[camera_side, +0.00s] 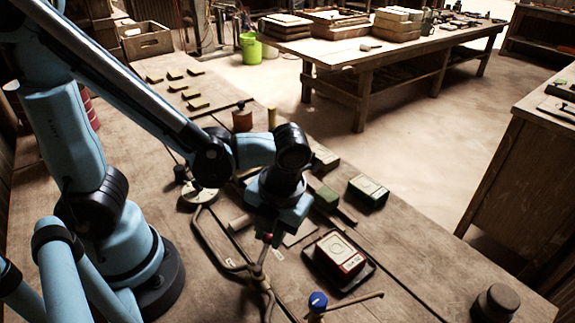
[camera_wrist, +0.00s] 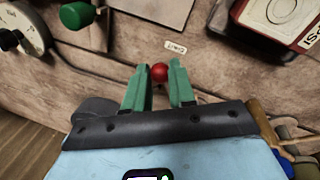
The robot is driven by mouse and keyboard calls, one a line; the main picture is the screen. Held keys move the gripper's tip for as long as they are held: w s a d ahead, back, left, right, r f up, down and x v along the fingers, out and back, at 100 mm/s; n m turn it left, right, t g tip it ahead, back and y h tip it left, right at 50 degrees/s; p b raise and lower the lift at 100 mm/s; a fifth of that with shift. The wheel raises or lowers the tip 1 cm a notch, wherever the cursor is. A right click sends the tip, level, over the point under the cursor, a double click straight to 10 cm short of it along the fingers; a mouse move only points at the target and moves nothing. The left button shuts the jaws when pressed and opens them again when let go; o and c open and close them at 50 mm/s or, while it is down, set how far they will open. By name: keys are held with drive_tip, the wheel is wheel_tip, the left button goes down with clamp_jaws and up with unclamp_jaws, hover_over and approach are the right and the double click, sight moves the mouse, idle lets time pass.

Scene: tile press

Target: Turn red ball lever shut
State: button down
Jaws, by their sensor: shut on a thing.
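The red ball (camera_side: 267,238) is the knob of a lever (camera_side: 260,259) that rises from pipework on the bench. My gripper (camera_side: 272,231) is right above the lever in the side view, pointing down. In the wrist view the red ball (camera_wrist: 160,72) sits between the tips of my gripper's two green fingers (camera_wrist: 161,76), which are closed on it. A small pale label (camera_wrist: 175,46) lies just beyond the ball; its lettering looks like "SHUT" upside down. The label also shows in the side view (camera_side: 278,255), right of the lever. The lever's lower part is hidden in the wrist view.
A red box with a white top (camera_side: 340,252) stands on a dark tray to the right. A blue-knobbed lever (camera_side: 318,300) stands in front. A round gauge (camera_side: 197,194) is on the left. Green-topped boxes (camera_side: 368,190) stand behind. Bent pipe (camera_side: 215,248) runs along the left.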

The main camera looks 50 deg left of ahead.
drive_tip(key=d+m, duration=0.1)
drive_tip(key=m, duration=0.1)
drive_tip(key=d+m, duration=0.1)
drive_tip(key=shift+w+m+t, duration=0.3)
drive_tip(key=shift+w+m, duration=0.1)
drive_tip(key=shift+w+d+m+t, duration=0.1)
drive_tip(key=shift+d+m+t, duration=0.1)
drive_tip(key=shift+d+m, duration=0.55)
drive_tip(key=shift+d+m+t, duration=0.2)
drive_tip(key=shift+d+m, duration=0.1)
drive_tip(key=shift+m, duration=0.85)
drive_tip(key=c, duration=1)
unclamp_jaws()
drive_tip(key=shift+o, duration=0.2)
drive_tip(key=shift+r, duration=0.1)
wheel_tip(320, 180, up, 12)
drive_tip(key=d, duration=0.2)
drive_tip(key=shift+s+d, duration=0.15)
drive_tip(key=shift+s, duration=0.1)
